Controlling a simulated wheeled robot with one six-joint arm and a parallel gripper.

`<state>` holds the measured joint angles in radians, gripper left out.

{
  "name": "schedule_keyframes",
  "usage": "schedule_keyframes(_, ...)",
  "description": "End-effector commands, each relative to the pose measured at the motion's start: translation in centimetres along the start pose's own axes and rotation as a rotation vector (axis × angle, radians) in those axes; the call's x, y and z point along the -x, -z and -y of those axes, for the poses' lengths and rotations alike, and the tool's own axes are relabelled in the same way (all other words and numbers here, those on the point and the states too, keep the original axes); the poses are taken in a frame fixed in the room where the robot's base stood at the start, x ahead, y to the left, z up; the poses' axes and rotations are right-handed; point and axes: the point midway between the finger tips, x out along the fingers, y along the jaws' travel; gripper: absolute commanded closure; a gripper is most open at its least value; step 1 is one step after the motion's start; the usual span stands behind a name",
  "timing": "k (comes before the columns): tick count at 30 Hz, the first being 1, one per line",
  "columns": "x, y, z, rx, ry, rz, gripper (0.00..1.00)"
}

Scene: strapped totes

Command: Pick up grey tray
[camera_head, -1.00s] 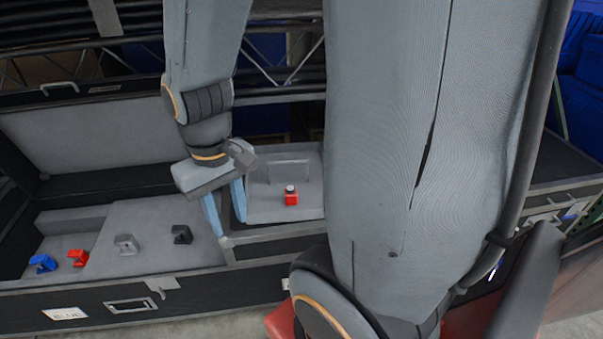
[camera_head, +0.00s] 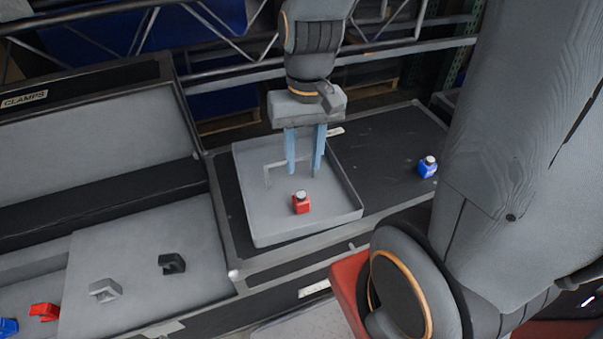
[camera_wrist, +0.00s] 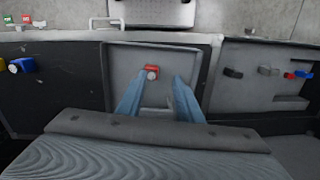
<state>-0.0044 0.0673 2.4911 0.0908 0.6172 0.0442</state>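The grey tray (camera_head: 264,220) lies on a black case top in the middle of the head view. A red bottle-like item (camera_head: 301,203) with a pale cap stands in the tray. I cannot tell whether the fingers touch the handle. In the wrist view the tray (camera_wrist: 122,78) and the red item (camera_wrist: 151,72) show beyond the open fingers (camera_wrist: 158,88).
A blue capped item (camera_head: 427,167) stands on the black case top (camera_head: 385,140) right of the tray. To the left, an open case holds grey, black, red and blue clamps on its grey insert (camera_head: 150,225). Metal rails (camera_head: 220,75) run behind.

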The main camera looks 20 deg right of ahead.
Motion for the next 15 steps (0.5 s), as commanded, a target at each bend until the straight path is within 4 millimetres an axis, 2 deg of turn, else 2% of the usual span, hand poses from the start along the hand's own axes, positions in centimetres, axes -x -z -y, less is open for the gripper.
schedule_keyframes(1, -1.8, 1.6, 0.7, -0.054, 0.023, 0.023, 0.67)
schedule_keyframes(3, -3.4, 3.6, 1.8, -0.146, 0.06, 0.054, 0.67)
schedule_keyframes(6, -5.5, 6.4, 3.3, -0.27, 0.112, 0.098, 0.67)
schedule_keyframes(12, -8.7, 10.5, 5.8, -0.446, 0.192, 0.169, 0.67)
schedule_keyframes(15, -8.6, 11.3, 3.7, -0.694, 0.216, 0.181, 0.67)
